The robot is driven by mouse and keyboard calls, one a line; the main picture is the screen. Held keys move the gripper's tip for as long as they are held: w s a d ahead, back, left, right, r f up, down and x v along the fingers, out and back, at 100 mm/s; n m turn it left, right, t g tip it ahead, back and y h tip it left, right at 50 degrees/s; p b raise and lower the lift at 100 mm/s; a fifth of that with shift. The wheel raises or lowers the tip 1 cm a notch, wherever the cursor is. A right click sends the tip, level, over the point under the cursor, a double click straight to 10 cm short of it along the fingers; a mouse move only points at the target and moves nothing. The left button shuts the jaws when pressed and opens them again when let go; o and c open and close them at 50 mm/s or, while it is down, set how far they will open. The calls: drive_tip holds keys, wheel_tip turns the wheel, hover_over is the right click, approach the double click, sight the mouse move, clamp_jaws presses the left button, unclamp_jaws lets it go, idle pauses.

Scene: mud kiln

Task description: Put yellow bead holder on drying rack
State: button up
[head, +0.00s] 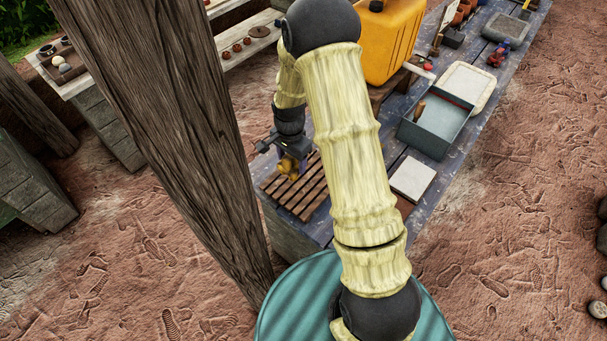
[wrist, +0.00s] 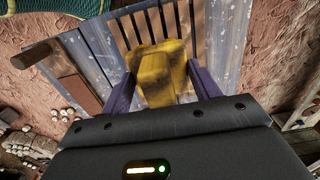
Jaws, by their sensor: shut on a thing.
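My gripper (head: 289,158) is shut on the yellow bead holder (head: 288,168), a small yellow-brown piece. In the wrist view the holder (wrist: 160,72) sits between the two purple fingers of my gripper (wrist: 163,85). The drying rack (head: 298,188), a slatted wooden grid, lies on the near left end of the blue table. In the head view the holder overlaps the rack's upper left part. In the wrist view the rack's slats (wrist: 185,22) show beyond it. I cannot tell whether the holder touches the slats.
On the blue table (head: 388,152) stand a grey open box (head: 437,128), a white tile (head: 412,178) and a yellow jerrycan (head: 392,40). A thick wooden post (head: 180,120) rises left of the rack. More small items stand at the table's far end.

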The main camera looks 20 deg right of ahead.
wheel_tip(320, 180, down, 6)
drive_tip(key=shift+a+r+p, duration=0.1)
drive_tip(key=shift+p, duration=0.8)
drive_tip(key=shift+s, duration=0.1)
drive_tip(key=shift+f+p, duration=0.75)
drive_tip(key=shift+f, duration=1.35)
